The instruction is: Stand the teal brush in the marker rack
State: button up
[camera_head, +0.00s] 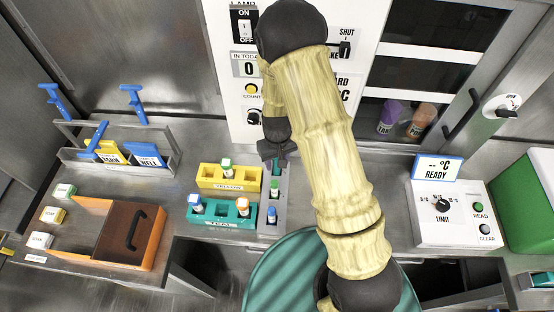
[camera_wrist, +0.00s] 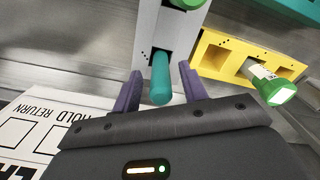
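The teal brush (camera_head: 277,168) is at the rack's far end, partly hidden by my gripper (camera_head: 278,153). In the wrist view, the teal brush (camera_wrist: 161,78) projects from a dark slot of the grey rack (camera_wrist: 148,28). My gripper (camera_wrist: 160,88) is open, with its purple fingers on either side of the brush and a visible gap on each side. The brush's lower end is hidden in the slot.
A yellow block (camera_head: 205,183) and a teal block (camera_head: 198,219) with capped vials stand left of the rack. An orange-sided box (camera_head: 153,245) and a grey holder (camera_head: 172,158) are further left. A white control box (camera_head: 428,231) is at right. The panel (camera_head: 222,60) rises close behind.

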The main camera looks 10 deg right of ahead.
notch_tip(320, 180, up, 12)
jog(key=b, duration=0.2)
jog(key=shift+r, duration=0.15)
dwell(0.5)
dwell(0.5)
jog(key=s+d+r+m+t, duration=0.2)
jog(key=s+d+r, duration=0.4)
jog(key=s+d, duration=0.3)
jog(key=s+m, duration=0.1)
jog(key=s, duration=0.2)
jog(key=shift+d+r+t, duration=0.2)
jog(key=shift+d+t, duration=0.05)
jog(key=shift+t, duration=0.05)
